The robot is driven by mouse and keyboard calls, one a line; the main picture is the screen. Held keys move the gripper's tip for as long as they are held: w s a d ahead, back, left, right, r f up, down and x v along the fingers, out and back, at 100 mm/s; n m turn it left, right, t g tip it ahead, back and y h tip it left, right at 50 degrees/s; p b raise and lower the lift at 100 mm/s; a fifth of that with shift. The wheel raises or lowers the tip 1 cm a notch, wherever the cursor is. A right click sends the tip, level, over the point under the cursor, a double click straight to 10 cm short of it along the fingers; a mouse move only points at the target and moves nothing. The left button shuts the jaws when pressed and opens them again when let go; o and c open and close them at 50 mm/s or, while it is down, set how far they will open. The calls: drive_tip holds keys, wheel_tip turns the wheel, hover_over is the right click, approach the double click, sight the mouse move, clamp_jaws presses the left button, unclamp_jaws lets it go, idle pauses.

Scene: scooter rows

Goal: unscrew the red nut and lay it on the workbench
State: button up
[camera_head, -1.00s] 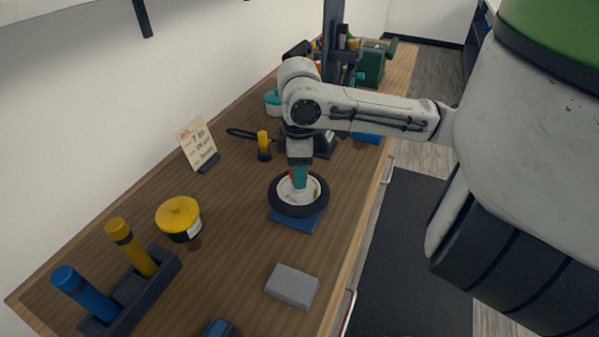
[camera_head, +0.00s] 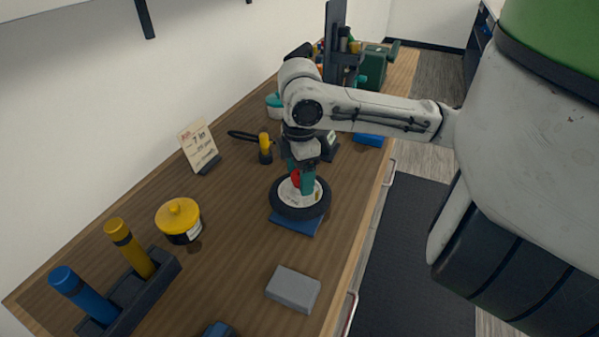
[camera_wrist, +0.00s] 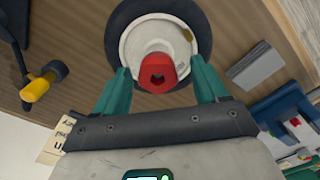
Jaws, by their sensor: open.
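The red nut (camera_wrist: 157,72) sits at the centre of a wheel with a black tyre (camera_wrist: 118,40) and a pale hub (camera_wrist: 140,30). In the head view the wheel (camera_head: 285,208) lies on a blue base (camera_head: 296,226) on the wooden workbench (camera_head: 235,245). My gripper (camera_wrist: 165,80) is open, its two teal fingers on either side of the red nut, with gaps showing. In the head view my gripper (camera_head: 301,180) points down over the hub, and the red nut (camera_head: 296,178) shows partly between the fingers. Whether the nut still touches the hub is hard to tell.
A grey block (camera_head: 293,289) lies in front of the wheel. A yellow-lidded jar (camera_head: 178,219), a dark rack (camera_head: 135,292) with blue and yellow cylinders, and a sign card (camera_head: 197,143) stand to the left. Bare bench lies between jar and wheel.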

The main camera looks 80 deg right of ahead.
drive_tip(key=shift+r, duration=0.1)
wheel_tip(320, 180, up, 11)
drive_tip(key=shift+p, duration=0.3)
idle(0.4)
drive_tip(key=shift+f+m+p, duration=0.2)
drive_tip(key=shift+m+p, duration=5.4)
drive_tip(key=shift+m, duration=5.3)
drive_tip(key=shift+d, duration=0.1)
